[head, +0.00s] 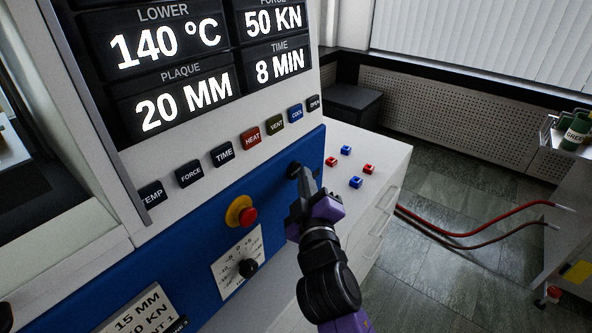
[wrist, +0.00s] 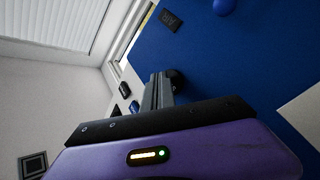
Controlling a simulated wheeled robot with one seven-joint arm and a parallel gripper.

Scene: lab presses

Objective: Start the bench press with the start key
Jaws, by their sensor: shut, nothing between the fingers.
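The bench press has a white front with a lit display (head: 180,60) and a blue lower panel (head: 190,225). My purple and black gripper (head: 306,180) is shut and empty, pointing at the right end of the blue panel. Its fingertips are at a dark round part (head: 293,169) there, which also shows beside the fingers in the wrist view (wrist: 178,78). I cannot tell whether they touch it. No start label is readable, so I cannot tell whether this part is the start key. The fingers (wrist: 158,92) hide part of the panel.
A row of labelled keys, including HEAT (head: 250,138), runs above the blue panel. A red stop button on yellow (head: 242,213) and a black dial (head: 248,268) sit left of my gripper. Small red and blue blocks (head: 355,182) lie on the white counter. Red hoses (head: 470,235) hang at right.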

